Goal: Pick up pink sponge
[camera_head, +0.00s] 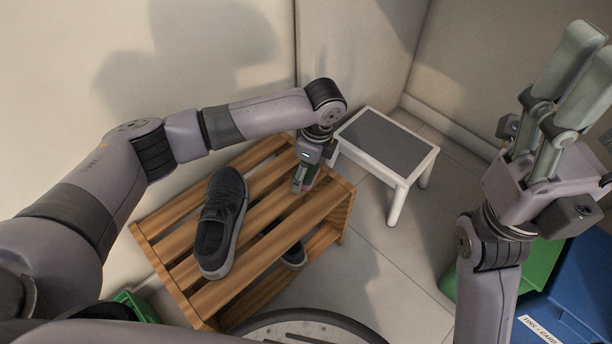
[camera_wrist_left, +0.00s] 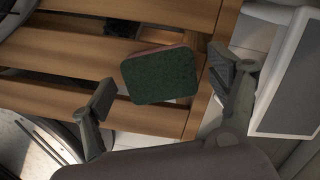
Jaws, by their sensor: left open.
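The pink sponge (camera_wrist_left: 160,75) lies on the slatted wooden rack (camera_wrist_left: 150,117); in the left wrist view it shows a dark green face with a pink edge. In the head view a small part of the sponge (camera_head: 311,181) shows beside my left fingers. My left gripper (camera_head: 304,178) points down over the rack's right end. In the left wrist view its open fingers (camera_wrist_left: 163,82) stand on either side of the sponge, apart from it. My right gripper (camera_head: 580,75) is raised at the right, its fingers pointing up with a gap between them and nothing held.
A dark shoe (camera_head: 221,221) lies on the rack top left of my left gripper; another shoe (camera_head: 294,255) is on the lower level. A white stool with a grey top (camera_head: 388,141) stands right of the rack. Green (camera_head: 540,262) and blue (camera_head: 583,285) bins stand lower right.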

